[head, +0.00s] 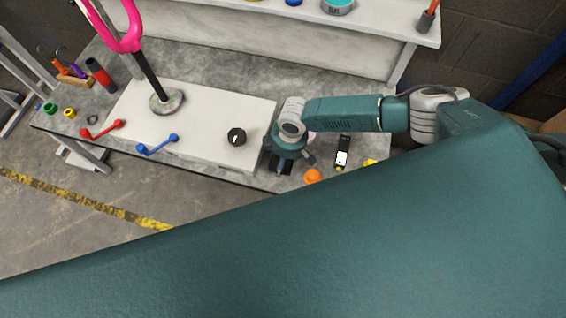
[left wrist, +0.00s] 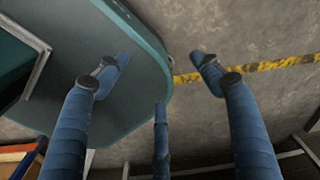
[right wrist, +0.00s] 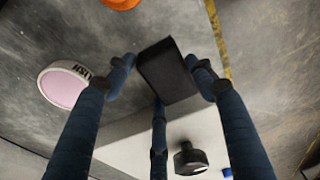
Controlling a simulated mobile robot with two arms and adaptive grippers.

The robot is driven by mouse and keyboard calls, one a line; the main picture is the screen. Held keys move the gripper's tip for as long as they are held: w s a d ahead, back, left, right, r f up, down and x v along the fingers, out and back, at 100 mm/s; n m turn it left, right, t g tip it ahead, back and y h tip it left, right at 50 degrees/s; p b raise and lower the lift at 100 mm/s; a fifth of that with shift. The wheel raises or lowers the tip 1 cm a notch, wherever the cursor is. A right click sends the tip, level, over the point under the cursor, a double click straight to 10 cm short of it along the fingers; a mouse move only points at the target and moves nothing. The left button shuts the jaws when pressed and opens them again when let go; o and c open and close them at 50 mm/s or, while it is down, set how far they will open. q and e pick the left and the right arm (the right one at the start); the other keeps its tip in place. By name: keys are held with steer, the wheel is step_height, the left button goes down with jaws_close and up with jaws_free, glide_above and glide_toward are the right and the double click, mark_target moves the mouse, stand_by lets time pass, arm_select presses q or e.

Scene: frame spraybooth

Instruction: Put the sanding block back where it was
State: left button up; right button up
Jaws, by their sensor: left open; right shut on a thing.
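The sanding block looks like a dark, nearly black block (right wrist: 167,70) between the fingers of my right gripper (right wrist: 160,62) in the right wrist view. That gripper is shut on it. In the head view my right gripper (head: 285,160) is over the grey bench near its front edge, just right of the white panel (head: 205,110). Whether the block touches the bench is not clear. My left gripper (left wrist: 161,60) is open and empty in the left wrist view, above the floor and part of my own body. It is not visible in the head view.
Right of my gripper lie a black-and-white device (head: 342,152) and an orange item (head: 312,177). A pink-topped round tin (right wrist: 65,86) lies close by.

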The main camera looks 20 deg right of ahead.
step_height(320, 180, down, 3)
steer(key=shift+r, duration=0.2)
arm_select(q)
steer(key=shift+a+f, duration=0.2)
steer(key=shift+a, duration=0.4)
arm_select(e)
steer(key=shift+f, duration=0.25)
steer(key=shift+f+b, duration=0.15)
steer(key=shift+b, duration=0.15)
steer(key=o, duration=1)
steer(key=shift+r, duration=0.2)
